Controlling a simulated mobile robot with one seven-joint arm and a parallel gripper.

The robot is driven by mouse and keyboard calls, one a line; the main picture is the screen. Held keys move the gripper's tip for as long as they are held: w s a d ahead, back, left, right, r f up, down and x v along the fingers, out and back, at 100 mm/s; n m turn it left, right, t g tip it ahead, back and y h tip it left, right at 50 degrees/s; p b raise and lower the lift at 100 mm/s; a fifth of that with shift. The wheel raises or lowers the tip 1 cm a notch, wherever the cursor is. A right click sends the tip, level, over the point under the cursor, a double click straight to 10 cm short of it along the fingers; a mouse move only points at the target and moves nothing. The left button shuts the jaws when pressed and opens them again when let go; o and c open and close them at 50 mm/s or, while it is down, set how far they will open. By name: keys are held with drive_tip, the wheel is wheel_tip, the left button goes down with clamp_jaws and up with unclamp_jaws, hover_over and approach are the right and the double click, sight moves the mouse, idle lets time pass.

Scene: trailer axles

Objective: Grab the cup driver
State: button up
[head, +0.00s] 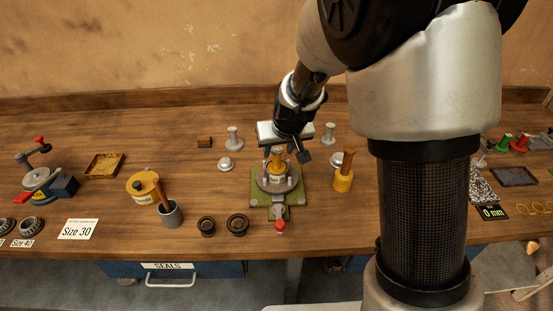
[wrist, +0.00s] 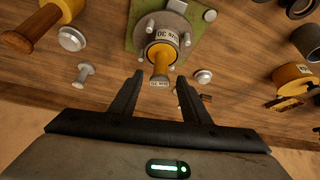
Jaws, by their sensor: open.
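In the wrist view the tool (wrist: 161,62) points toward my gripper (wrist: 161,77). My gripper (head: 297,150) is open and empty, its two dark fingers on either side of the tool's near end, with gaps visible. The hub sits on a green base plate (head: 260,202). Contact depth cannot be told.
A yellow mallet with a wooden handle (head: 343,178) stands close right of the hub. Grey metal posts (head: 234,138) and small discs (head: 225,163) stand around it. Black rings (head: 237,225), a grey cup (head: 171,215) and a yellow tin (head: 144,186) are left of it.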

sight(277, 160)
drive_tip(key=x, duration=0.4)
drive_tip(key=shift+w+f, duration=0.1)
drive_tip(key=shift+f, duration=0.2)
drive_tip(key=shift+c, duration=0.5)
drive_tip(key=shift+r, duration=0.1)
clamp_jaws()
